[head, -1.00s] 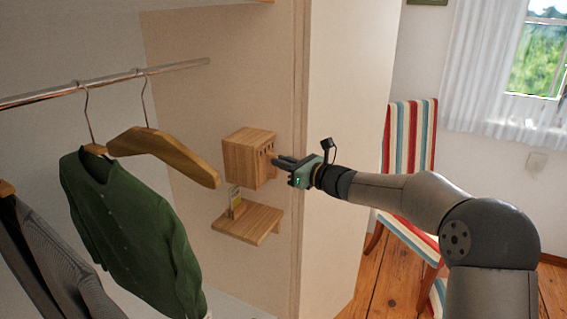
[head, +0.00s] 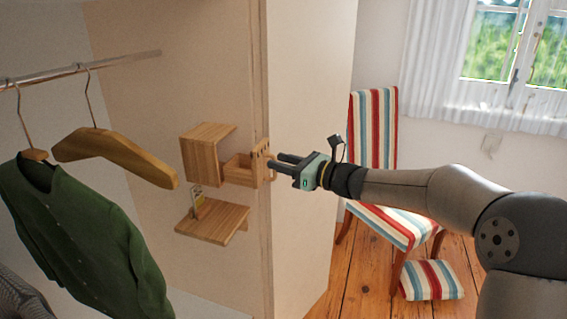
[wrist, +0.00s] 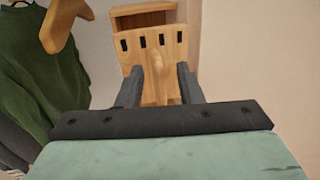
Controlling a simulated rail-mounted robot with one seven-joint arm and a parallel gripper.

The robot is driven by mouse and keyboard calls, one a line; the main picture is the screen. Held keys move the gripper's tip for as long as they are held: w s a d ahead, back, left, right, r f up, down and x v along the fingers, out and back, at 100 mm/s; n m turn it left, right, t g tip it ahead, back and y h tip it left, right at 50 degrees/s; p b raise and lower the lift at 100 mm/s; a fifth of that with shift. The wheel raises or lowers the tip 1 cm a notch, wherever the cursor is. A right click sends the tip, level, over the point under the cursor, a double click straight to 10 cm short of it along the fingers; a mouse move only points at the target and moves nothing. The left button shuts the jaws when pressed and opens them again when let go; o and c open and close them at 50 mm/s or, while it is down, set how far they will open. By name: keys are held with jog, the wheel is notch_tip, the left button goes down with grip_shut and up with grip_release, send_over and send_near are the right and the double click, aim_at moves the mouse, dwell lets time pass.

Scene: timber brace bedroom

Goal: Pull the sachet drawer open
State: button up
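The sachet drawer (head: 240,175) is a small wooden drawer standing out to the right of its wooden box (head: 203,157) on the wardrobe wall, its open top showing. Its front panel (wrist: 152,48) has several dark slots. A wooden handle (wrist: 160,82) sticks out from the front. My gripper (head: 277,162) is at the drawer front, one finger on each side of the handle. In the wrist view the handle fills the gap between the fingers (wrist: 161,88), so it looks shut on it. The exact finger contact is hard to see. The drawer's inside is mostly hidden.
A wooden hanger (head: 115,156) and green cardigan (head: 85,235) hang at left. A wardrobe side panel (head: 305,120) stands behind the gripper, and a striped chair (head: 373,130) is farther right.

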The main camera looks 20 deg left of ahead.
jog(key=s+d+b, duration=0.2)
jog(key=s+d, duration=0.1)
jog(key=d, duration=1.4)
jog(key=s+f+n+g+h, duration=0.3)
jog(key=s+f+n+h, duration=0.2)
jog(key=s+f, duration=0.3)
jog(key=s+d+f+n+h, duration=0.6)
jog(key=s+d+n, duration=0.1)
jog(key=s+d, duration=0.3)
jog(key=s+d+f+n+h, duration=0.6)
jog(key=s+d+n, duration=0.2)
jog(key=s+d, duration=0.3)
jog(key=shift+s+d+h, duration=0.15)
jog(key=shift+s+h, duration=0.15)
jog(key=shift+s, duration=0.15)
